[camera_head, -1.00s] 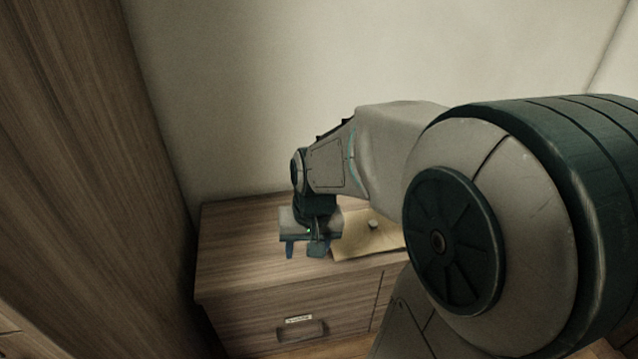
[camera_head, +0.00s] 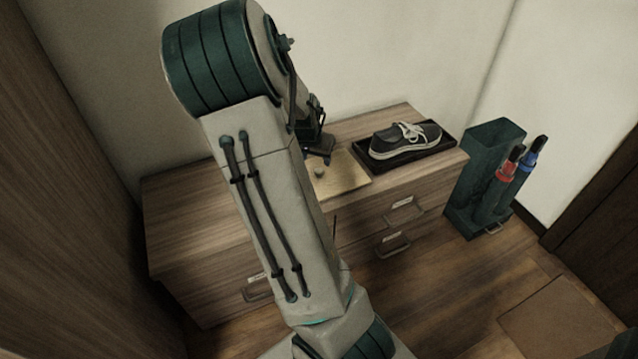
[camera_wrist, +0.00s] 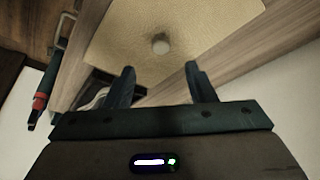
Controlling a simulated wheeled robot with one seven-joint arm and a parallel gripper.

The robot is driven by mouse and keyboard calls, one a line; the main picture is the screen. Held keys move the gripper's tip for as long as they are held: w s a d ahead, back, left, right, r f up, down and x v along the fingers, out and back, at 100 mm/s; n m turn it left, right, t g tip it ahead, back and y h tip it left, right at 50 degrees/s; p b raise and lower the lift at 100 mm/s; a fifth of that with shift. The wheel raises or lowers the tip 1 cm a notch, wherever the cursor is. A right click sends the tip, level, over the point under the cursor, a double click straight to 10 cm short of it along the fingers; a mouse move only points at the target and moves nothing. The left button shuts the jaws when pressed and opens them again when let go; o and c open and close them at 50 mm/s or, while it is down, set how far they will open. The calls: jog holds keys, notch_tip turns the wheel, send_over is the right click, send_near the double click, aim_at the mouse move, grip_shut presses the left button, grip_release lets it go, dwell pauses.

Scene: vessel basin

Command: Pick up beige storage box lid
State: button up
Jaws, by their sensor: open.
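The beige storage box lid (camera_head: 345,172) is a flat tan panel with a small round knob (camera_head: 319,172). It lies on top of the wooden cabinet, left of the shoe tray. My gripper (camera_head: 320,158) is at the lid's back part, partly hidden behind my arm. In the wrist view, the lid (camera_wrist: 205,35) fills the upper middle. My gripper (camera_wrist: 160,68) is open and empty there, with the knob (camera_wrist: 160,43) just beyond the fingertips, centred between them. My arm hides the lid's left part in the head view.
A dark shoe (camera_head: 405,138) with white laces sits in a black tray (camera_head: 446,140) on the cabinet (camera_head: 195,215). A green umbrella stand (camera_head: 490,145) with a red and a blue umbrella is at the right. The cabinet's left top is clear.

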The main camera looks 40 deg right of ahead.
jog(key=x, duration=0.2)
jog(key=shift+d+f+b, duration=0.1)
jog(key=shift+f+b, duration=0.2)
jog(key=shift+b, duration=0.05)
jog(key=b+x, duration=0.3)
jog(key=x, duration=0.2)
jog(key=shift+f, duration=0.15)
grip_shut()
